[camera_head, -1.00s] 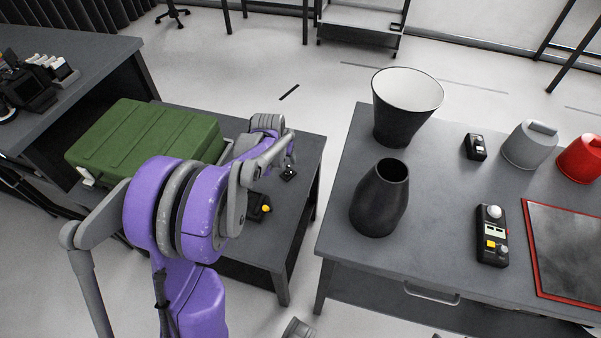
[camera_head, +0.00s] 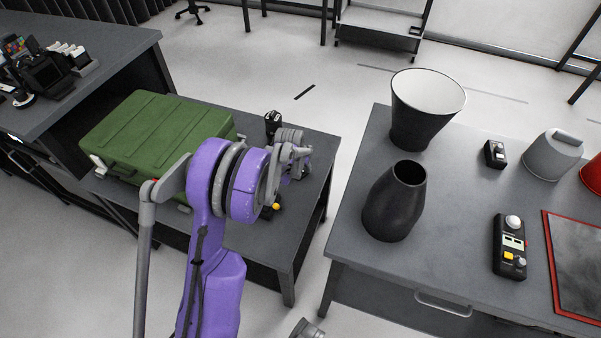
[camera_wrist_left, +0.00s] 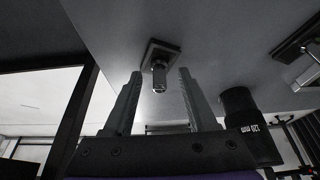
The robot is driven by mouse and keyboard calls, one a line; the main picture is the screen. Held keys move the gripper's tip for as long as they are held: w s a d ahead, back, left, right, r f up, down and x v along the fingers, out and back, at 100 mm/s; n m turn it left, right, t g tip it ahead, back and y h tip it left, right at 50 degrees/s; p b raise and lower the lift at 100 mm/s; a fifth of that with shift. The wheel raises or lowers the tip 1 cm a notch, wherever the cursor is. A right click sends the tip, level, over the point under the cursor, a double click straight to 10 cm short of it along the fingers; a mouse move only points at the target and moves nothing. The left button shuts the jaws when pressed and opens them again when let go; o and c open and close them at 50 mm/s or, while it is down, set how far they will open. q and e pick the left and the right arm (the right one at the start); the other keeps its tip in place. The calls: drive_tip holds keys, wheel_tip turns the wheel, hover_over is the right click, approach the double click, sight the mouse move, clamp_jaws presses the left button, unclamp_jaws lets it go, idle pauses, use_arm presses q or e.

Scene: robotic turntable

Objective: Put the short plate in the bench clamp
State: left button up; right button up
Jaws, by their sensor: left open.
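My left gripper (camera_wrist_left: 160,72) is open in the left wrist view. A small dark square plate (camera_wrist_left: 152,49) with a short metallic post (camera_wrist_left: 159,77) lies on the low table ahead of it. The post appears between the open fingers; I cannot tell if they touch it. I cannot tell for sure whether this is the short plate. In the head view my left wrist (camera_head: 290,158) is over the low table, and the fingertips are not clear. No bench clamp can be made out clearly.
A black cylinder (camera_head: 273,122) stands on the low table (camera_head: 285,240) near my left wrist, beside a green case (camera_head: 150,140). A yellow-knobbed device (camera_head: 275,207) is partly hidden by my arm. The right table (camera_head: 455,215) holds two dark cone-shaped vessels and control boxes.

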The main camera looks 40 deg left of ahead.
sight(298, 173)
use_arm(q)
drive_tip(key=shift+c, duration=0.3)
clamp_jaws()
wheel_tip(298, 173, up, 10)
drive_tip(key=p, duration=0.2)
drive_tip(key=s+a+r+n+g+y+p, duration=0.1)
drive_tip(key=s+n, duration=0.4)
drive_tip(key=s, duration=1.2)
drive_tip(key=shift+s+a+y, duration=0.2)
drive_tip(key=shift+a+y, duration=0.1)
